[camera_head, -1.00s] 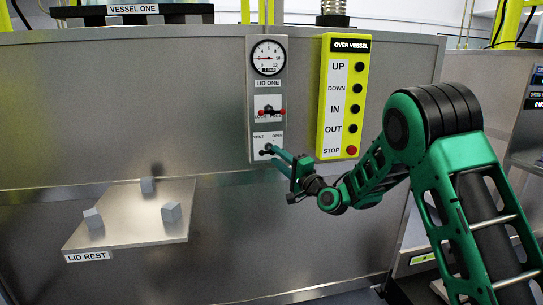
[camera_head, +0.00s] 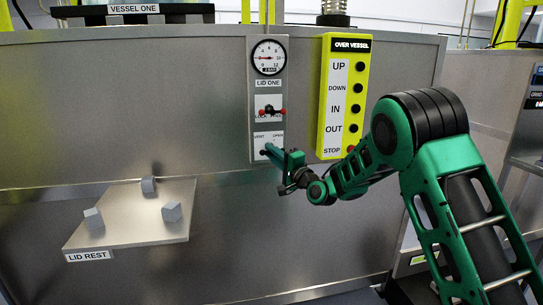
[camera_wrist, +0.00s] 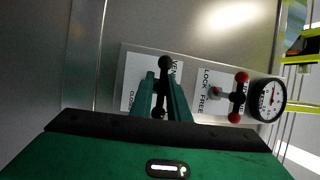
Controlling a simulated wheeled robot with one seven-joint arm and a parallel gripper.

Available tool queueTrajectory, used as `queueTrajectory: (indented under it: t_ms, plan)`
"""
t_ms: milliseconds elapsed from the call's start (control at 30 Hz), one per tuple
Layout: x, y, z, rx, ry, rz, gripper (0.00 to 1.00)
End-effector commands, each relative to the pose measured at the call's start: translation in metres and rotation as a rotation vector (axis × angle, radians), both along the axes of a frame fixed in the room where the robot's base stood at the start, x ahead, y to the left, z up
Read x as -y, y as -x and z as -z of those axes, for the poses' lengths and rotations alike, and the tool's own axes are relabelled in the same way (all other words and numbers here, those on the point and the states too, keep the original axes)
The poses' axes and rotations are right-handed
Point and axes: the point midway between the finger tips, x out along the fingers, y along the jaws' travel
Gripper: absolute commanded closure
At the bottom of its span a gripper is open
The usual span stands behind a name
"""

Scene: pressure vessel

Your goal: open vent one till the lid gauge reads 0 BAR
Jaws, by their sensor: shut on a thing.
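The vent handle (camera_wrist: 165,63) is a black lever with a ball end. In the wrist view it stands between the two green fingers of my gripper (camera_wrist: 163,88), which is shut on it. In the head view my gripper (camera_head: 271,153) is at the vent plate at the bottom of the LID ONE panel (camera_head: 268,97) and hides much of the handle. The lid gauge (camera_head: 268,57) is a round white dial at the panel's top, with a red needle pointing left. Its small digital readout is too blurred to read surely. It also shows in the wrist view (camera_wrist: 268,99).
A lock lever with red ends (camera_head: 269,110) sits between gauge and vent. The yellow OVER VESSEL button box (camera_head: 344,95) is just right of the panel, with my arm close to its STOP button. The LID REST shelf (camera_head: 130,220) with grey blocks juts out at lower left.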

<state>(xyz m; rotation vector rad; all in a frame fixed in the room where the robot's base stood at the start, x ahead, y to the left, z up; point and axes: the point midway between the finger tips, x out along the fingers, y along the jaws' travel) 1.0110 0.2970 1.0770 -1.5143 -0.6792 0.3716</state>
Motion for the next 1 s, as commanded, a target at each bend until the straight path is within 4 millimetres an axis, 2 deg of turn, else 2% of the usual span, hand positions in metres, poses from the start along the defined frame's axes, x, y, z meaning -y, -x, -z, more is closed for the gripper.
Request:
queueTrajectory:
  t_ms: [367, 1000]
  plan:
    - [0.0037, -0.0006, -0.0053, 0.042, 0.115, 0.002, 1.0]
    - [0.0045, -0.0014, -0.0071, 0.205, 0.676, 0.006, 1.0]
